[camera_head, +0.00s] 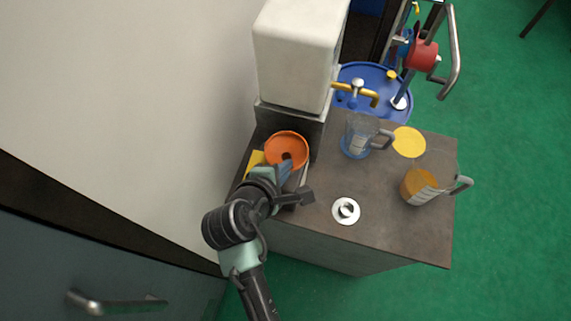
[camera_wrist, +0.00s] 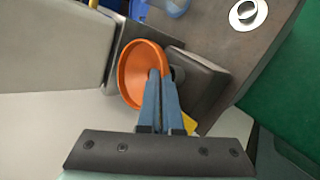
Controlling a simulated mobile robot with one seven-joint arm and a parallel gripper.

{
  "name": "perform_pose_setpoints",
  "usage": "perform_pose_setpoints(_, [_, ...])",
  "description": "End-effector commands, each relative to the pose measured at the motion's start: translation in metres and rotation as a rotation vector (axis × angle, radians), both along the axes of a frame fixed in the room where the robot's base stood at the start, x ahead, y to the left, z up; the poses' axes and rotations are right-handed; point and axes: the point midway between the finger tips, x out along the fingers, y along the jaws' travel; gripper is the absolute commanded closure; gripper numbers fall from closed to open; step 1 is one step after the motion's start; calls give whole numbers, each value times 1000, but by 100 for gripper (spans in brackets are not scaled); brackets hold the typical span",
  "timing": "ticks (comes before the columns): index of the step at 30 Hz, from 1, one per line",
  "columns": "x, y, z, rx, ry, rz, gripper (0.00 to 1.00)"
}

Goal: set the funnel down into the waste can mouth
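The orange funnel (camera_head: 287,143) is at the left back of the counter, with its wide mouth facing up and its dark hole showing. It also shows in the wrist view (camera_wrist: 133,77). My gripper (camera_head: 287,166) is at the funnel's near edge. In the wrist view its two blue-grey fingers (camera_wrist: 160,75) are close together across the right part of the funnel's rim and appear shut on it. A grey box-like body (camera_wrist: 207,83) with a dark round part near its left edge lies just right of the funnel; it may be the waste can. Whether the funnel touches it is hidden.
A white tank (camera_head: 295,55) on a dark stand rises behind the funnel. A clear jug (camera_head: 359,137), an amber-filled jug (camera_head: 417,186), a yellow disc (camera_head: 409,142) and a white ring fitting (camera_head: 346,211) are on the counter. A blue drum (camera_head: 374,76) is behind.

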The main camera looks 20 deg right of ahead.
Motion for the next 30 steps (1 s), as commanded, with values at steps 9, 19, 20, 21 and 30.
perform_pose_setpoints(9, [0, 0, -2, -1, 1, 0, 100])
perform_pose_setpoints(19, [0, 0, -9, -1, 1, 0, 100])
perform_pose_setpoints(20, [0, 0, -10, -1, 1, 0, 100])
perform_pose_setpoints(21, [0, 0, -10, -1, 1, 0, 100])
perform_pose_setpoints(30, [0, 0, -16, -1, 1, 1, 100])
